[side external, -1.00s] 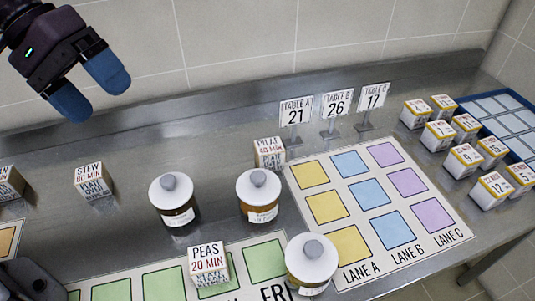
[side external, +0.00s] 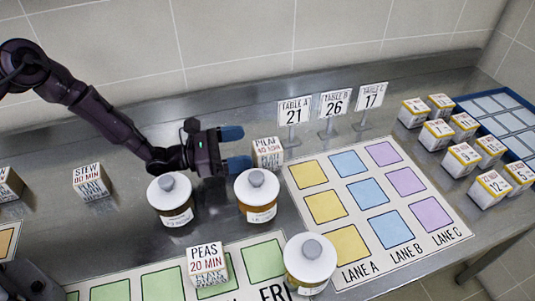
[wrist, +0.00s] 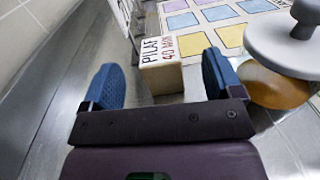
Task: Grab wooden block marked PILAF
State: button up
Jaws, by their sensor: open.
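The wooden block marked PILAF (side external: 267,153) stands upright on the steel counter, left of the lane mat and behind a white-lidded jar. In the wrist view the PILAF block (wrist: 161,67) lies ahead, between the lines of the two blue fingers. My gripper (side external: 236,148) is open and low over the counter, just left of the block, with its fingers pointing toward it. In the wrist view my gripper (wrist: 164,82) is empty between the fingers; whether the fingertips reach alongside the block is hard to tell.
A jar (side external: 257,195) stands close to the near finger, and another jar (side external: 171,199) sits beneath my wrist's near side. Table sign 21 (side external: 294,113) stands behind the block. The lane mat (side external: 378,238) is bare. A PEAS block (side external: 208,266) is at the front.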

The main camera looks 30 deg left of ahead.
aim_at(270, 145)
jog(key=shift+w+f+n, duration=0.2)
jog(key=shift+f+n, duration=0.1)
jog(key=shift+f, duration=0.1)
jog(key=shift+w+d, duration=0.25)
jog(key=x, duration=0.6)
jog(key=shift+w+d+f, duration=0.1)
jog(key=shift+w+f, duration=0.15)
jog(key=shift+f, duration=0.15)
jog(key=c, duration=1.1)
